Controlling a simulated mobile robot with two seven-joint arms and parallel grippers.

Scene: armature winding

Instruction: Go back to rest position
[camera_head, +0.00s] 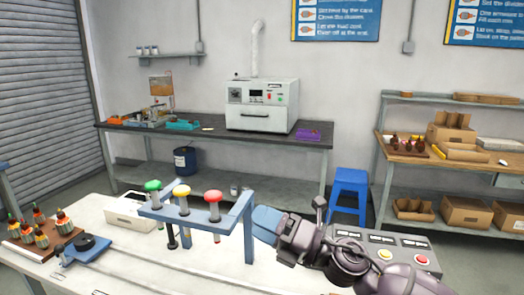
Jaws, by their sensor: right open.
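My right arm comes in from the lower right over the white worktable (200,272). The jaws look empty, though the fingertips are hard to make out. The blue tool rack (249,240) holds tools with a green (153,186), a yellow (181,192) and a red (213,196) handle, hanging upright. My left gripper is not in view.
The control box (365,240) with yellow and red buttons is partly hidden behind my arm. A wooden board (35,250) with several armatures, a blue fixture (87,248) and a white bin (125,210) stand left. A blue stool (348,190) and shelf (470,150) are behind.

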